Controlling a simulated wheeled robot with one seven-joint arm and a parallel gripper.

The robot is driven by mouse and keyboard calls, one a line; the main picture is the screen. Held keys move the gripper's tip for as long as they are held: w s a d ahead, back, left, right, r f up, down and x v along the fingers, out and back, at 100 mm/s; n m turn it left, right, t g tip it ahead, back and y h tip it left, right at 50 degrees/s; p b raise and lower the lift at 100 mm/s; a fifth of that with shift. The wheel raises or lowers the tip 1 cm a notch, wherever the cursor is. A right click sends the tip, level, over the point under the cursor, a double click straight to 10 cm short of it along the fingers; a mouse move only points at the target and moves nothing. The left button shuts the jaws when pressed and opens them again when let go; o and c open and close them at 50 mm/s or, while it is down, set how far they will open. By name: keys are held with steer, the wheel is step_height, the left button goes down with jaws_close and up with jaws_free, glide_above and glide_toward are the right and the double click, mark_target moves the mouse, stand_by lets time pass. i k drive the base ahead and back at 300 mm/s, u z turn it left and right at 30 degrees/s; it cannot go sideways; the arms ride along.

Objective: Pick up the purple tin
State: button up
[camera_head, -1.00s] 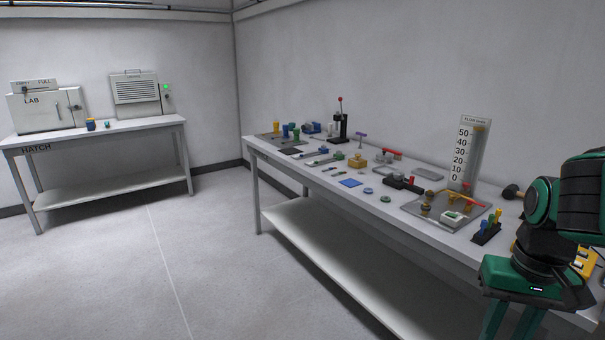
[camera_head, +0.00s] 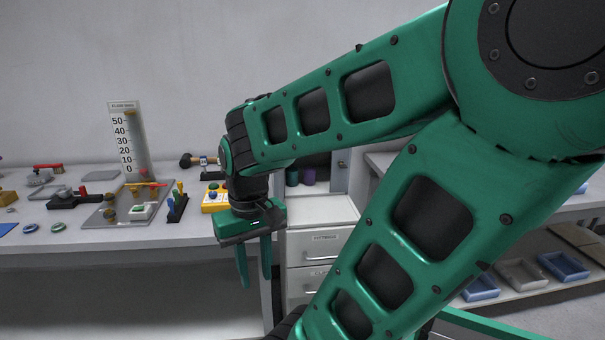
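A small purple tin (camera_head: 309,177) stands in the open cubby above the drawer unit, right of the workbench. A dark green tin (camera_head: 292,178) stands just left of it. My arm covers much of the right side of the view and part of the cubby's surroundings.
The drawer unit (camera_head: 312,248) stands beside the workbench (camera_head: 60,243). The bench holds a flow gauge (camera_head: 131,140), a grey tray (camera_head: 98,217) and a yellow button box (camera_head: 214,206). At right, a lower shelf carries blue trays (camera_head: 563,266).

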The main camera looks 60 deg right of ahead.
mark_target(309, 172)
steer(key=z, duration=2.75)
steer(key=k, duration=1.3)
steer(key=u, duration=0.9)
steer(key=i, duration=1)
steer(key=u, duration=0.05)
